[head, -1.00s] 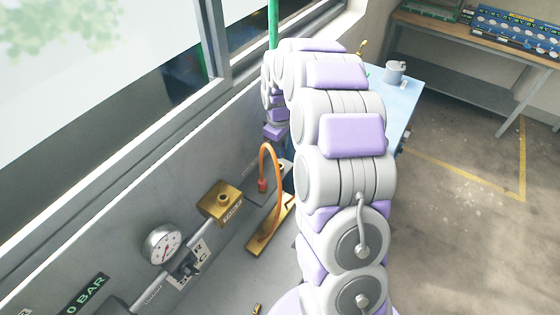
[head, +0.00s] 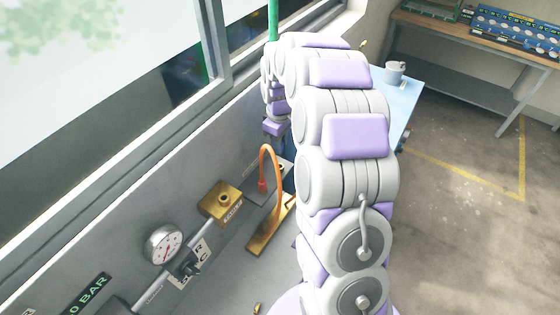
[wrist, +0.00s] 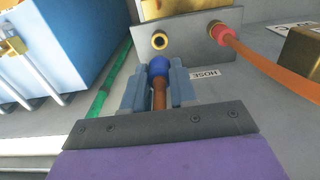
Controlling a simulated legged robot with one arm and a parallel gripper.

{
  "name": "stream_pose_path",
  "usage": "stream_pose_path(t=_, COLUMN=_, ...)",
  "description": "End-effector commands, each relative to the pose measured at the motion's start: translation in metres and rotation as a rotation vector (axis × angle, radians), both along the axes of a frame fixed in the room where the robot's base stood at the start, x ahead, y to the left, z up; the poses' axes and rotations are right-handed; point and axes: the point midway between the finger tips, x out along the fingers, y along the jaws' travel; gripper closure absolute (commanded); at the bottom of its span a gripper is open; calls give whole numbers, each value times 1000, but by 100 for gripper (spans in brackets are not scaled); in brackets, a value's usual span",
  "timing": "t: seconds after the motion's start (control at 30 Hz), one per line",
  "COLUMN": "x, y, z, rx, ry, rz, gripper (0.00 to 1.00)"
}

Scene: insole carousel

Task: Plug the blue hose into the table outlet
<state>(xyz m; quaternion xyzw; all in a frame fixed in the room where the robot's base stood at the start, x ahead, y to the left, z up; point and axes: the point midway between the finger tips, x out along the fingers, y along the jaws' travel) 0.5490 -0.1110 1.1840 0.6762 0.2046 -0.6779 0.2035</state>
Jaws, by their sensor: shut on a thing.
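In the wrist view, my gripper (wrist: 158,88) is shut on the blue hose end (wrist: 159,66), a blue collar with a brown stem between the two fingers. A brass-ringed outlet (wrist: 160,41) sits in a grey plate just beyond the blue collar. The collar points at it and looks close, but I cannot tell whether they touch. Right of this outlet, a red plug (wrist: 222,32) with an orange hose (wrist: 270,66) is fitted to the same plate. In the head view, my arm hides the fingers and the blue hose end.
A blue box (wrist: 62,50) and a green hose (wrist: 112,80) lie left in the wrist view. In the head view, a brass block (head: 220,203), a pressure gauge (head: 163,245) and a brass bar (head: 268,232) are on the bench. A window wall (head: 120,150) borders the left.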

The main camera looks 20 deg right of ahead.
Motion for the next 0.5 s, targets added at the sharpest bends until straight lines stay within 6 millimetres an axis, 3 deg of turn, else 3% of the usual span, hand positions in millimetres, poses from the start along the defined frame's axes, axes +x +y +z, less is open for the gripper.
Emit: stream_pose_path(t=0.5, x=1, y=0, z=39, rx=-1, ry=-3, rz=0, gripper=100)
